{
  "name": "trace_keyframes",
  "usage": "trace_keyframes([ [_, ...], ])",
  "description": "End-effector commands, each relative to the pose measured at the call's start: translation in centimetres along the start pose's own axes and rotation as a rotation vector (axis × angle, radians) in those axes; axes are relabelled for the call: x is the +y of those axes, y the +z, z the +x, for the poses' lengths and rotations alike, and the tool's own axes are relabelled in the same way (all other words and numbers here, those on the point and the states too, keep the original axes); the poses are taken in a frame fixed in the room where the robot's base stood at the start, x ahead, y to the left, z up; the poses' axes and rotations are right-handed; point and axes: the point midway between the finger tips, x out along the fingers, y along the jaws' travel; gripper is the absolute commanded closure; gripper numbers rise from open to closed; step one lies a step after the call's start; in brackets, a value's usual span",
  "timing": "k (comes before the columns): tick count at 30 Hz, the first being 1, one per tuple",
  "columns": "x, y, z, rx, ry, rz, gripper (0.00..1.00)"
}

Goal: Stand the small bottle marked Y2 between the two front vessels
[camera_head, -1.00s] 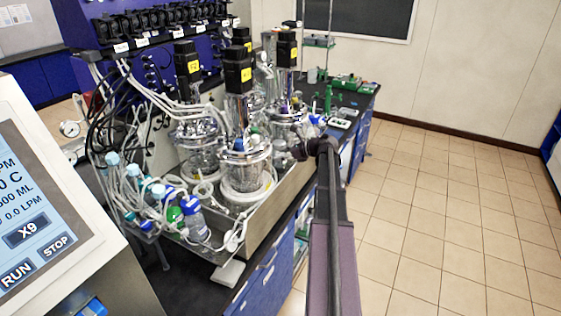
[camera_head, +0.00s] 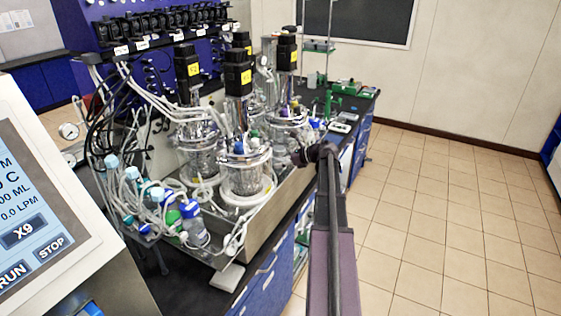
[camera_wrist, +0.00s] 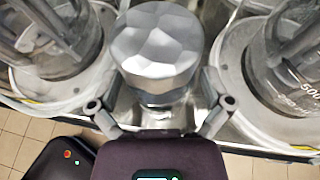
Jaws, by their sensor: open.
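In the wrist view a small container with a faceted silver cap (camera_wrist: 157,45) stands between two glass vessels, the left one (camera_wrist: 50,45) and the right one (camera_wrist: 290,80). No label shows on it, so I cannot tell whether it is Y2. My gripper (camera_wrist: 160,112) is open, with one finger to each side of the container's lower part; I cannot tell whether they touch it. In the head view the front vessels are a near one (camera_head: 246,176) and a farther one (camera_head: 288,130). My arm's end is beside them, and the small container cannot be made out there.
A metal tray wall (camera_head: 275,205) runs along the bench's front edge. Several capped bottles (camera_head: 192,222) and tangled tubes crowd its near left end. A control screen (camera_head: 40,200) stands at the left. The tiled floor (camera_head: 440,220) at the right is clear.

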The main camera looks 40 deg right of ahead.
Motion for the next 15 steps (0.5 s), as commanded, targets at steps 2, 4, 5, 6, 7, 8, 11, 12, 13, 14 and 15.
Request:
trace_keyframes([
  [2,0.0,0.0,0.0,0.0,0.0,0.0,0.0],
  [4,0.0,0.0,0.0,0.0,0.0,0.0,0.0],
  [5,0.0,0.0,0.0,0.0,0.0,0.0,0.0],
  [6,0.0,0.1,0.0,0.0,0.0,0.0,0.0],
  [7,0.0,0.1,0.0,0.0,0.0,0.0,0.0],
  [8,0.0,0.1,-0.1,0.0,0.0,0.0,0.0],
  [11,0.0,0.4,-0.2,0.0,0.0,0.0,0.0],
  [12,0.0,0.4,-0.5,0.0,-0.001,0.0,0.0],
  [13,0.0,0.4,-0.7,0.0,-0.001,0.001,0.0],
  [14,0.0,0.4,-1.0,0.0,-0.001,0.001,0.0],
  [15,0.0,0.4,-1.5,0.0,-0.001,0.001,0.0],
])
